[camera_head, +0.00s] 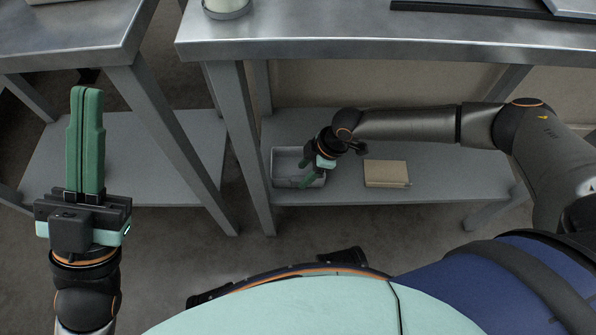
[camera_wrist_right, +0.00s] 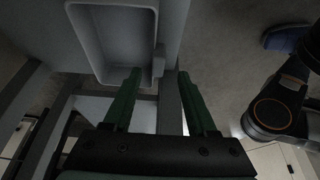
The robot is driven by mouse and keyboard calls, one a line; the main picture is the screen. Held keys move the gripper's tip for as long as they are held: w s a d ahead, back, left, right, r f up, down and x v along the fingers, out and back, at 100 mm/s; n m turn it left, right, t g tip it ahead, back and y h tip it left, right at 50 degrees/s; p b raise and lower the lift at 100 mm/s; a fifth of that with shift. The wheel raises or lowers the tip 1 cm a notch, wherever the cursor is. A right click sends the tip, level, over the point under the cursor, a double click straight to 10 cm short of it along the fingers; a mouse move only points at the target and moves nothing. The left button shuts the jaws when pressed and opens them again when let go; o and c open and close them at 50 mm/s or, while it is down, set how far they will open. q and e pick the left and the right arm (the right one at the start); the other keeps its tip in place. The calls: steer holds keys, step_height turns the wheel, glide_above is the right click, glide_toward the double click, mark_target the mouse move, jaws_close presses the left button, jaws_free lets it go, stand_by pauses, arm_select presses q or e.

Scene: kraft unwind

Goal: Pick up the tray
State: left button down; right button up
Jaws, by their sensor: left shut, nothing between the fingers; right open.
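The tray (camera_head: 284,161) is a small light-grey open box on the lower shelf of the middle table, near its left leg. It looks empty where I can see inside. In the right wrist view the tray (camera_wrist_right: 112,45) fills the upper left, its right wall ahead of my fingers. My right gripper (camera_head: 305,172) is open at the tray's right side, and its fingers hide part of the rim. In the right wrist view my right gripper (camera_wrist_right: 160,76) has a gap between its green fingers, with the tray's edge beyond it. My left gripper (camera_head: 86,92) is shut, empty and upright, away from the tray.
A tan box (camera_head: 386,173) lies on the same shelf (camera_head: 450,180), right of the tray. The table's metal top (camera_head: 320,48) overhangs the shelf, and a table leg (camera_head: 247,150) stands just left of the tray. Another table's lower shelf (camera_head: 165,150) at left is bare.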

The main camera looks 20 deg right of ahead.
mark_target(299, 178)
steer(key=b+x, duration=0.3)
steer(key=x, duration=0.2)
steer(key=shift+w, duration=0.15)
steer(key=shift+d, duration=0.1)
jaws_close()
stand_by(0.4)
